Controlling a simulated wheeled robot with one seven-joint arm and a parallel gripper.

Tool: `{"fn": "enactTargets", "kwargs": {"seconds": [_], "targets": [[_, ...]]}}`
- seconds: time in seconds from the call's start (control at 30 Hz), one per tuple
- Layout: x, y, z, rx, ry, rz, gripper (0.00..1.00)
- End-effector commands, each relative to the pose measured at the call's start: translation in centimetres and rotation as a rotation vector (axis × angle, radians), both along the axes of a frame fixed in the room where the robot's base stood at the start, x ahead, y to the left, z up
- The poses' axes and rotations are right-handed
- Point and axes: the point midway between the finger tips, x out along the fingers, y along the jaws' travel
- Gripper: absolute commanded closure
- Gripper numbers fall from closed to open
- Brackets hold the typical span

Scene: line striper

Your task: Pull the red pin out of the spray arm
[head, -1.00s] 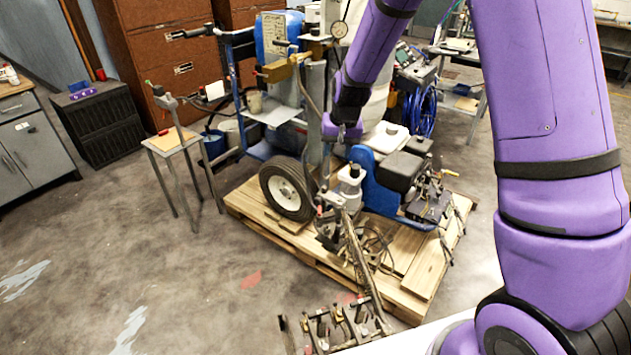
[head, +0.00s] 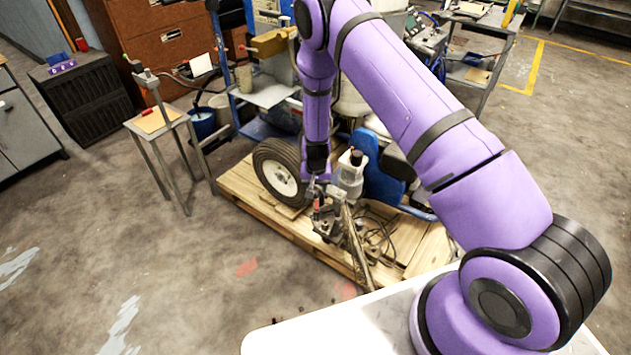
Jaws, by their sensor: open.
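The line striper stands on a wooden pallet, and its long dark spray arm (head: 358,245) slants down towards the front of the pallet. A small red piece (head: 317,211), which looks like the red pin, stands upright at the upper end of the spray arm's fittings. My gripper (head: 316,190) points down just above this red piece. It is open, and small in the view. I cannot tell whether its fingers are around the red piece or only above it. My forearm hides part of the machine behind.
The wheel (head: 280,176) is close to the left of my gripper, and a grey-white canister (head: 350,174) is close to its right. A small side table (head: 160,122) with a red object on it stands at the left. The pallet (head: 290,232) has bare boards in front.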

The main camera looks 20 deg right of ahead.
Motion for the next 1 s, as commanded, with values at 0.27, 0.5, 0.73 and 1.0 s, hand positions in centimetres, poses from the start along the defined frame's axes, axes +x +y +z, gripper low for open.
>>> {"fn": "enactTargets", "kwargs": {"seconds": [0.27, 0.5, 0.73, 1.0], "targets": [[0.1, -0.1, -2.2, 0.000, 0.001, 0.001, 0.57], [0.3, -0.2, -4.7, 0.001, 0.002, 0.001, 0.57], [0.4, -0.2, -7.0, 0.000, 0.001, 0.001, 0.57], [0.6, -0.3, -9.1, 0.000, 0.001, 0.000, 0.57]]}}
